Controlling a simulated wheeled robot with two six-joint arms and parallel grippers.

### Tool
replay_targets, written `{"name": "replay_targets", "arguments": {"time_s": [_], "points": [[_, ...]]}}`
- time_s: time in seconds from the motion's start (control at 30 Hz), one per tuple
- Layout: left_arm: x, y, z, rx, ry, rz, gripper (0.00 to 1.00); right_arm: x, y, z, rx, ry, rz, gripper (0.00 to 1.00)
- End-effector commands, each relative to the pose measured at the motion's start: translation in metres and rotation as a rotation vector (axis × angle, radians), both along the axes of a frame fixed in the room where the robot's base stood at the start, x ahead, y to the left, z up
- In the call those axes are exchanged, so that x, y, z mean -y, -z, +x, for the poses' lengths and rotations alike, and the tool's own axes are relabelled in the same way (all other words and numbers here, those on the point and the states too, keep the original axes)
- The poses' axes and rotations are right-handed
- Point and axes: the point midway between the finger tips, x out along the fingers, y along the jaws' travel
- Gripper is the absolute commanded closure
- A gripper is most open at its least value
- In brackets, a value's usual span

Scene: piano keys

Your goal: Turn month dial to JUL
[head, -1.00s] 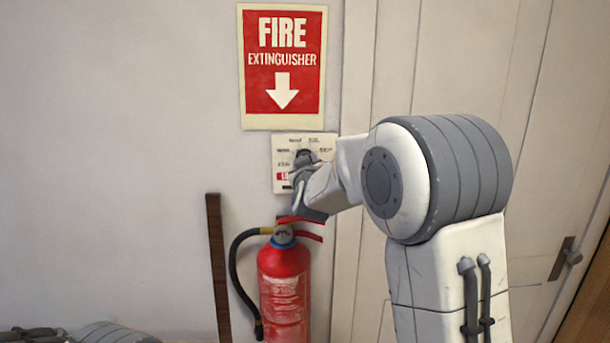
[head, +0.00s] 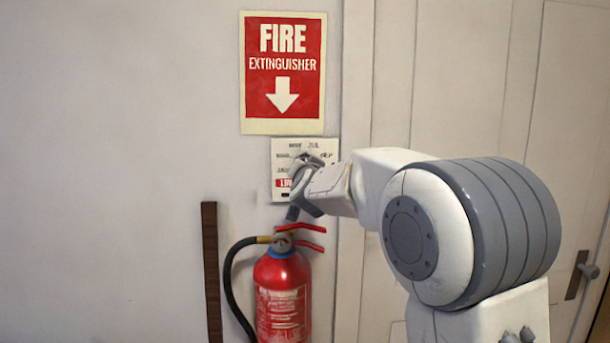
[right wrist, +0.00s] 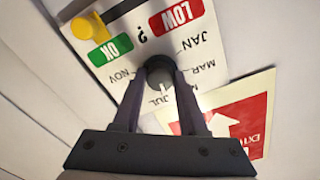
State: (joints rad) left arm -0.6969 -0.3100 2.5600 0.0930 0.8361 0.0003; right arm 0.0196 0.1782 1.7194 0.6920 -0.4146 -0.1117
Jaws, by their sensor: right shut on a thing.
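The month dial is a dark round knob (right wrist: 159,68) on a white wall card (right wrist: 205,62). The card hangs under the fire extinguisher sign in the head view (head: 286,150). Month labels JAN, MAR, JUL and NOV ring the knob in the right wrist view; JUL (right wrist: 163,99) is between my fingers, just below the knob. My right gripper (right wrist: 160,77) is shut on the knob, one finger on each side. It also shows over the card in the head view (head: 304,167). I cannot tell where the dial's pointer stands. My left gripper is out of view.
A red fire extinguisher (head: 283,290) with a black hose stands just below my right gripper. A red sign (head: 284,72) is above the card. The card carries a yellow knob (right wrist: 90,26) with OK and LOW labels. A brown strip (head: 211,270) and door handle (head: 581,275) flank this.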

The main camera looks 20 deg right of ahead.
Motion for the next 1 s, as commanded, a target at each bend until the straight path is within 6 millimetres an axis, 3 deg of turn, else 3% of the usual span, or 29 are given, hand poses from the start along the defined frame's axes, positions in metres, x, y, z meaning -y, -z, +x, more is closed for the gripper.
{"name": "replay_targets", "arguments": {"time_s": [0.4,1.0], "points": [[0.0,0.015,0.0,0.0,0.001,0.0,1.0,0.0,-0.001,0.0,0.062,0.0,0.203,1.0],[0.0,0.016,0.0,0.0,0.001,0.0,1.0,0.0,-0.002,0.0,0.072,0.0,0.238,1.0]]}}
